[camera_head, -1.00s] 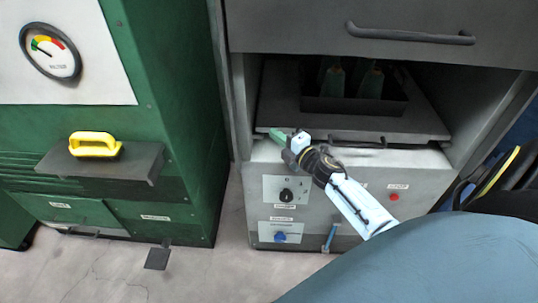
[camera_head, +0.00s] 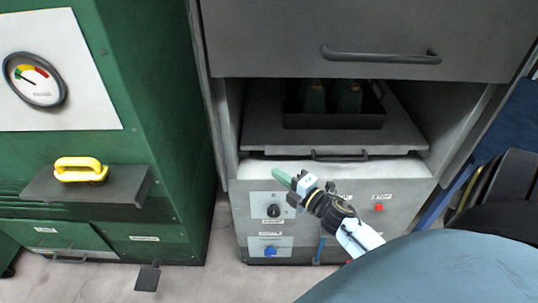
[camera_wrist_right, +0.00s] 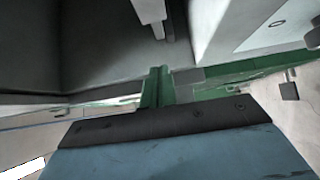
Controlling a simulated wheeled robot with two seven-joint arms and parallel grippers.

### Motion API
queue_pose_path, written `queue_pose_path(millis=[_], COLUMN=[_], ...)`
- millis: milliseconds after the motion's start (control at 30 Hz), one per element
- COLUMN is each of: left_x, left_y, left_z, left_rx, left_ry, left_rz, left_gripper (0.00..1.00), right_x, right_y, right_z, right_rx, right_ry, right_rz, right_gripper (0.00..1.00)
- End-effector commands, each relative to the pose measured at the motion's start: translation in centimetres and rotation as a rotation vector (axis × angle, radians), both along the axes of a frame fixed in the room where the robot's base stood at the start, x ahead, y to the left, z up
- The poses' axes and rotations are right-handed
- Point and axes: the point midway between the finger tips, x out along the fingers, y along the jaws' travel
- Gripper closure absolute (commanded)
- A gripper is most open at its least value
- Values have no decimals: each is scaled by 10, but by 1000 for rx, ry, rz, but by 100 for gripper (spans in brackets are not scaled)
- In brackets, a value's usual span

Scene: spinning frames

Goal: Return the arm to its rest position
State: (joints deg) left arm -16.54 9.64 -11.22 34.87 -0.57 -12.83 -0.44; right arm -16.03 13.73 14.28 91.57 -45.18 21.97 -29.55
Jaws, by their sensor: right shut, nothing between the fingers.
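My right arm comes in from the lower right in the head view. Its right gripper (camera_head: 281,177) has green fingers, shut with nothing between them. The gripper is in front of the grey cabinet's lower panel (camera_head: 400,205), a little below the shelf edge; whether it touches the panel cannot be told. In the right wrist view the green fingers (camera_wrist_right: 156,88) show together, past the gripper's dark and blue body. My left gripper does not show.
The grey cabinet has an open bay with a dark tray (camera_head: 330,121) holding two green-based items. Above is a drawer handle (camera_head: 380,56). A green machine with a gauge (camera_head: 36,80) and a yellow handle (camera_head: 80,169) stands left.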

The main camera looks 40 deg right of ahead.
Motion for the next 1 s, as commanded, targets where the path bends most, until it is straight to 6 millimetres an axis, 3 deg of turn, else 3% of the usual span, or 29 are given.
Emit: queue_pose_path(millis=[200, 567, 667, 767, 867, 1000], left_x=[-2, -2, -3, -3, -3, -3], left_y=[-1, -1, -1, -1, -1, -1], left_z=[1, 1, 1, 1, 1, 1], left_rx=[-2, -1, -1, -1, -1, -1], left_ry=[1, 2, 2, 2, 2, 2], left_rz=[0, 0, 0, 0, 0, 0], left_gripper=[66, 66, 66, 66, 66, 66], right_x=[-24, -28, -32, -46, -74, -133], right_y=[-2, -2, -1, 1, 9, 24], right_z=[0, -7, -37, -94, -165, -254], right_rx=[2, 20, 104, 259, 437, 646], right_ry=[0, 15, 83, 216, 391, 635], right_rz=[0, -5, -37, -109, -216, -390], right_gripper=[100, 100, 100, 100, 100, 100])
